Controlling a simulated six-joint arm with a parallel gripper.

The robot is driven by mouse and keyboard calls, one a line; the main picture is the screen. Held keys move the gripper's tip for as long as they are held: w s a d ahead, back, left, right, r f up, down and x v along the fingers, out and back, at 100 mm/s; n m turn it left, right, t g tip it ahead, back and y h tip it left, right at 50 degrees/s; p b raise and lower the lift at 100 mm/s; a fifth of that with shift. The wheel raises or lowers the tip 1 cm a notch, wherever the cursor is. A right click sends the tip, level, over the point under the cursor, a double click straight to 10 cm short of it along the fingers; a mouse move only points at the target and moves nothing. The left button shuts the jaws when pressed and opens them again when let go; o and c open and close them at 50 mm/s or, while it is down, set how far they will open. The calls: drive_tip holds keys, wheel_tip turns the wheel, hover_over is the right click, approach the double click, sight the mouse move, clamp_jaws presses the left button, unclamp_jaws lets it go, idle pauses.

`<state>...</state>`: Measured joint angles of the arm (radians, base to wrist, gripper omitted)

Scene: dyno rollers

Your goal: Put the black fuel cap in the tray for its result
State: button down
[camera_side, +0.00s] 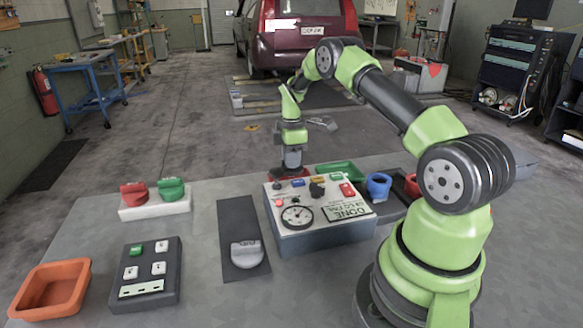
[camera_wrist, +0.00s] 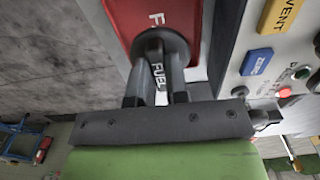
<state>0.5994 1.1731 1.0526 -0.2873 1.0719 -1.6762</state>
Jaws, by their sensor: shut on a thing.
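My gripper (camera_side: 292,166) points down behind the grey console, over a red tray (camera_side: 288,183). In the wrist view my gripper (camera_wrist: 160,80) is shut on the black fuel cap (camera_wrist: 166,40), whose FUEL lettering shows between the fingers. The red tray (camera_wrist: 186,12) lies beyond the cap in that view, with a white letter F partly showing. I cannot tell whether the cap touches the tray. In the side view the cap is too hidden to make out. A green tray (camera_side: 340,169) lies to the right of the red one.
The console (camera_side: 318,239), with buttons, a dial and a DONE sign, stands close beside my gripper. A blue cap (camera_side: 378,186) is to its right. A white block (camera_side: 155,208) with red and green caps, a keypad (camera_side: 145,274) and an orange tray (camera_side: 50,289) are on the left.

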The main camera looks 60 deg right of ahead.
drive_tip(key=shift+f, duration=1.3)
drive_tip(key=c, duration=1.1)
unclamp_jaws()
drive_tip(key=shift+f, duration=0.15)
